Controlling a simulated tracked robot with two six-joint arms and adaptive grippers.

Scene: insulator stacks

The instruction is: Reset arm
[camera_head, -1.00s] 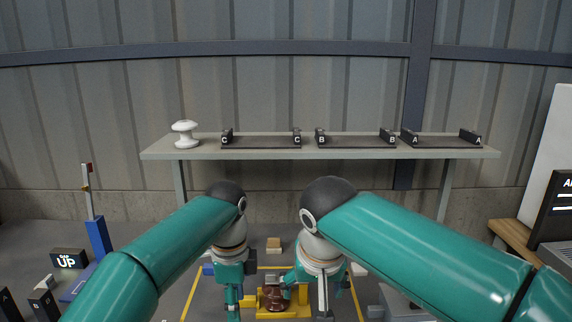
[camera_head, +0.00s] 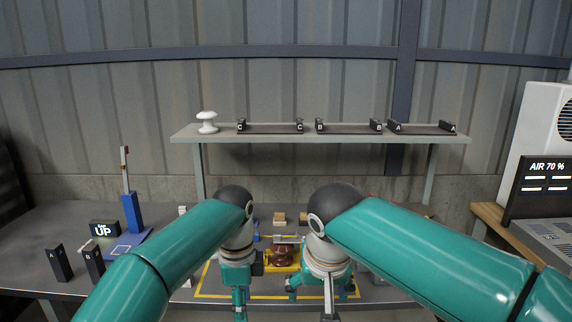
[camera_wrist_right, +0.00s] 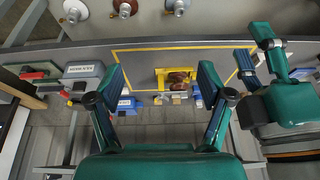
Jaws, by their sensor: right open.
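My right gripper (camera_head: 328,311) hangs pointing down in the head view. In the right wrist view its two fingers (camera_wrist_right: 157,82) are spread wide with nothing between them. My left gripper (camera_head: 240,306) also points down, left of the right one. It shows at the right of the right wrist view (camera_wrist_right: 251,44), with its fingers apart and nothing seen between them. A brown insulator piece (camera_head: 284,256) sits at a yellow fixture (camera_head: 300,268) on the bench, beyond and between the grippers. It shows in the right wrist view (camera_wrist_right: 178,77) too, apart from the fingers.
A shelf (camera_head: 330,138) at the back holds a white insulator (camera_head: 207,122) and dark lettered racks (camera_head: 270,128). A screen (camera_head: 540,185) stands at right. Brown and white insulators (camera_wrist_right: 124,7) lie at the wrist view's top.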

